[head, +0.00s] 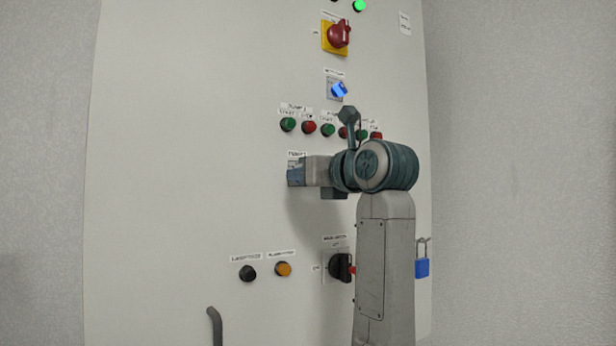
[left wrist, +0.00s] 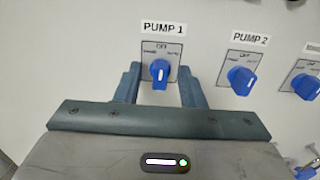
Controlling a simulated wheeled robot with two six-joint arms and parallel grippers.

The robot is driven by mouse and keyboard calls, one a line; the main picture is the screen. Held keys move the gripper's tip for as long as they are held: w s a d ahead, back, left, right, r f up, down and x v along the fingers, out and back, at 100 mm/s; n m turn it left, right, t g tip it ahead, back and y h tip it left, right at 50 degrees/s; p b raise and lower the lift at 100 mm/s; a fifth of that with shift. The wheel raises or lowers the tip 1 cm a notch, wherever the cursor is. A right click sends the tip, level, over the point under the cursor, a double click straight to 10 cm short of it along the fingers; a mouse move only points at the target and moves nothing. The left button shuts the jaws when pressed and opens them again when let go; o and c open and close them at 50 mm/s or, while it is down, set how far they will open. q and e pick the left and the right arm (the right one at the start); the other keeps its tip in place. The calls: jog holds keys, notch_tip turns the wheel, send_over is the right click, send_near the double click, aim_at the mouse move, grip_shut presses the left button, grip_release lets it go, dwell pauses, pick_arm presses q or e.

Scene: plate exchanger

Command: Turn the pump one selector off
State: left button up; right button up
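The pump one selector (left wrist: 160,71) is a blue knob on a grey plate under a "PUMP 1" label in the left wrist view. Its white mark stands about vertical, in line with the OFF word above it. My left gripper (left wrist: 160,84) is open, one finger on each side of the knob, with gaps visible between fingers and knob. In the head view my left gripper (head: 293,176) is at the panel just below the pump one label (head: 297,155), and hides the knob there. My right gripper is not in view.
Blue selectors for pump two (left wrist: 241,79) and another (left wrist: 305,87) sit to the right. Above are green and red buttons (head: 309,127), a blue selector (head: 338,90) and a red-yellow switch (head: 339,35). Below are a black rotary switch (head: 338,267), an amber button (head: 283,269) and a padlock (head: 422,267).

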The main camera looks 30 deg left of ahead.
pick_arm(q)
jog(key=b+v, duration=0.5)
jog(key=v, duration=0.5)
jog(key=shift+d, duration=0.35)
jog(key=shift+f, duration=0.1)
